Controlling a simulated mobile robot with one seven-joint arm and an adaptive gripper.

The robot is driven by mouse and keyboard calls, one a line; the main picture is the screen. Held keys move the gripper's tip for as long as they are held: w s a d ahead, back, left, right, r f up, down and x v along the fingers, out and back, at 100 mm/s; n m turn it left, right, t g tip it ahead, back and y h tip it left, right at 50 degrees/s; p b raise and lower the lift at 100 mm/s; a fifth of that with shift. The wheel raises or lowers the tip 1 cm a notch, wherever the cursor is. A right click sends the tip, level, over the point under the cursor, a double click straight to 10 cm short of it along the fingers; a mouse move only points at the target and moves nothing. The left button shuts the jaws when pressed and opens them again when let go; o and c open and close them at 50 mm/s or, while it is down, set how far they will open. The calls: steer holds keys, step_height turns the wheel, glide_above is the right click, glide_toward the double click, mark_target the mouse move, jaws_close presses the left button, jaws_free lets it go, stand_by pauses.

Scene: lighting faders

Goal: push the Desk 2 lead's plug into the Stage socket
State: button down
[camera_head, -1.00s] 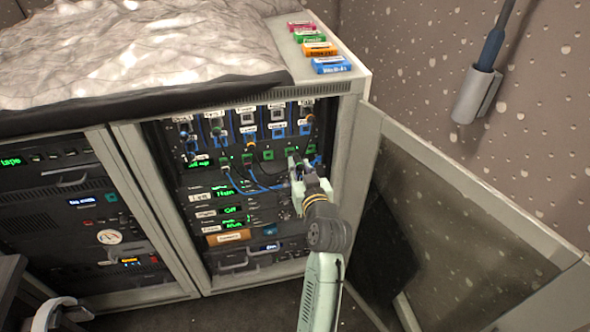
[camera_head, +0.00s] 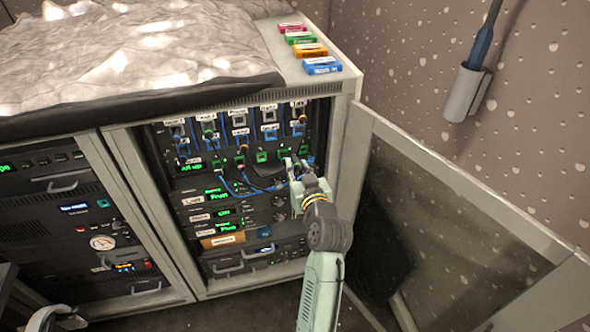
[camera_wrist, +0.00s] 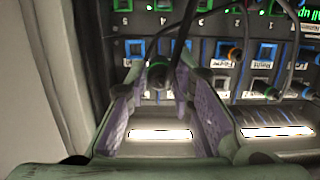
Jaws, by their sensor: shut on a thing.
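My gripper (camera_head: 291,168) is in front of the right part of the patch panel (camera_head: 222,160) in the open rack. In the wrist view, my gripper (camera_wrist: 160,82) has its purple-padded fingers closed about a dark plug (camera_wrist: 158,74) with a dark lead running up from it. I cannot read which lead this is. Beyond the fingers is a row of framed sockets with white labels, upside down in this view. The Stage label cannot be made out, and the fingers and plug hide part of the row. Whether the plug touches a socket is unclear.
Blue leads (camera_head: 250,184) loop across the panel near my gripper. The open rack door (camera_head: 440,215) stands to the right. Coloured labelled blocks (camera_head: 322,66) lie on the cabinet top.

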steer(key=shift+w+d+b, duration=0.2)
steer(key=shift+w+d, duration=0.1)
steer(key=shift+d, duration=0.7)
steer(key=shift+w+d+b, duration=0.15)
steer(key=shift+w+d, duration=0.1)
steer(key=shift+d, duration=0.75)
steer(key=shift+w+d, duration=0.1)
steer(key=shift+d, duration=0.15)
steer(key=shift+w+a, duration=0.1)
steer(key=shift+w, duration=0.1)
steer(key=shift+r+x, duration=0.2)
steer(key=shift+x, duration=1.05)
steer(key=shift+w+a, duration=0.1)
steer(key=shift+w, duration=0.25)
stand_by(0.4)
steer(key=shift+w+a, duration=0.2)
steer(key=shift+w, duration=0.4)
steer(key=shift+r+b+x, duration=0.15)
steer(key=shift+b+x, duration=0.1)
steer(key=shift+x, duration=0.55)
steer(key=shift+r+b+x, duration=0.15)
steer(key=shift+b+x, duration=0.05)
steer(key=shift+x, duration=0.6)
stand_by(1.3)
